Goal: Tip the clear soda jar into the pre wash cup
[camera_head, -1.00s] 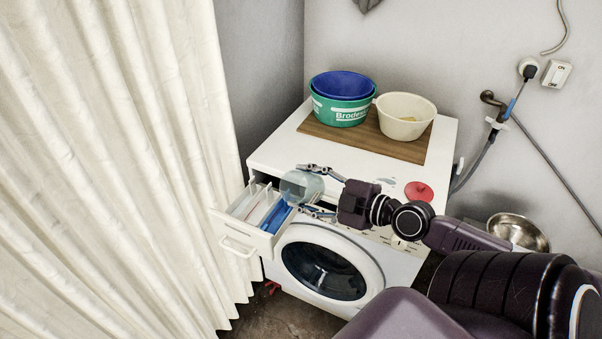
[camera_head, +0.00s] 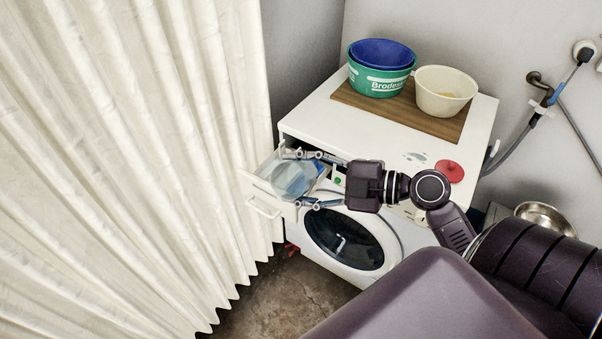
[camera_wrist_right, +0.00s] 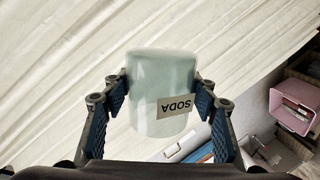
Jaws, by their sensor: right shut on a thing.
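The clear soda jar (camera_head: 294,180) is pale and see-through. My right gripper (camera_head: 291,178) is shut on it, one finger on each side. In the right wrist view, the jar (camera_wrist_right: 160,80) sits between the fingers (camera_wrist_right: 162,100), and its SODA label reads upside down. In the head view the jar appears over the washing machine's open detergent drawer (camera_head: 263,207) and covers most of its inside. A blue part of the drawer shows past the jar. I cannot make out the pre wash cup, or any contents pouring. My left gripper is not in view.
The white washing machine (camera_head: 310,117) carries a wooden board (camera_head: 420,122) with a green tub (camera_head: 378,80), a blue bowl (camera_head: 384,52) and a cream bowl (camera_head: 444,92). A red round thing (camera_head: 449,171) lies near its front edge. A pale curtain (camera_head: 130,150) hangs close left of the drawer.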

